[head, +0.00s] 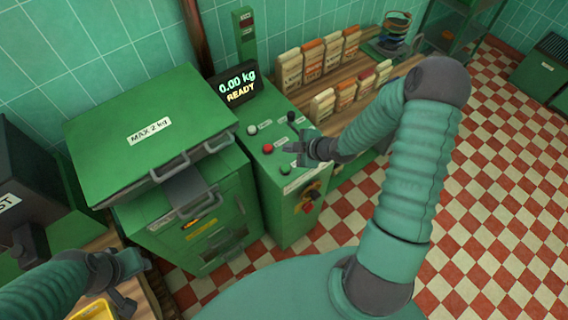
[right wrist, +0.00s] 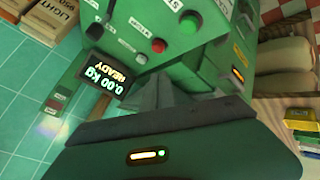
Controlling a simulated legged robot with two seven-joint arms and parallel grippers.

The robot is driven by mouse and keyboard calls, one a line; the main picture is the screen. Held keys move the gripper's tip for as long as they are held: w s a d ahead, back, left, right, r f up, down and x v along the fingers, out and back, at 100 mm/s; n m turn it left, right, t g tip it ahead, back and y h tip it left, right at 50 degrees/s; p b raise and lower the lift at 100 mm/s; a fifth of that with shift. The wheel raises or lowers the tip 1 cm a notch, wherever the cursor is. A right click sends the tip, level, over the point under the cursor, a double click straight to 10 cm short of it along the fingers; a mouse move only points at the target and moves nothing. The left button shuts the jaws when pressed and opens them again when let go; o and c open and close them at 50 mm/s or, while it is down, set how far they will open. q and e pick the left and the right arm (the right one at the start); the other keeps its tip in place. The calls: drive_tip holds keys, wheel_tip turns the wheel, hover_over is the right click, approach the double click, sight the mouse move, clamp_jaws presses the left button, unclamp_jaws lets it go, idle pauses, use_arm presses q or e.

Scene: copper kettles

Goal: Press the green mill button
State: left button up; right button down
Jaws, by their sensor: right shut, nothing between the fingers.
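The green button (head: 285,170) sits on the sloped top of the green control box (head: 294,222), on the near side of the red button (head: 268,148). In the right wrist view the green button (right wrist: 187,24) is at the top, beside the red button (right wrist: 158,46). My right gripper (head: 298,151) is shut and empty over the box's right side, close to the buttons. In the right wrist view its fingers (right wrist: 172,92) are together, and a gap shows between them and the green button. My left gripper (head: 132,280) is at the lower left, with its fingers apart.
A display (head: 238,85) reads 0.00 kg READY. A white button (head: 252,129) and a dark lever (head: 291,116) share the panel. A green machine with a MAX 2 kg lid (head: 150,132) stands left. Several paper bags (head: 290,70) stand on shelves behind.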

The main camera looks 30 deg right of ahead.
sight(288, 169)
drive_tip(key=f+b, duration=0.4)
drive_tip(key=f, duration=0.1)
drive_tip(key=f+b, duration=0.3)
drive_tip(key=shift+a, duration=0.3)
drive_tip(key=shift+d+f+b, duration=0.2)
drive_tip(key=shift+f+b, duration=0.2)
drive_tip(key=shift+f, duration=0.05)
drive_tip(key=shift+a+r, duration=0.1)
drive_tip(key=shift+a, duration=0.25)
drive_tip(key=shift+d, duration=0.25)
drive_tip(key=shift+a, duration=0.15)
idle(0.4)
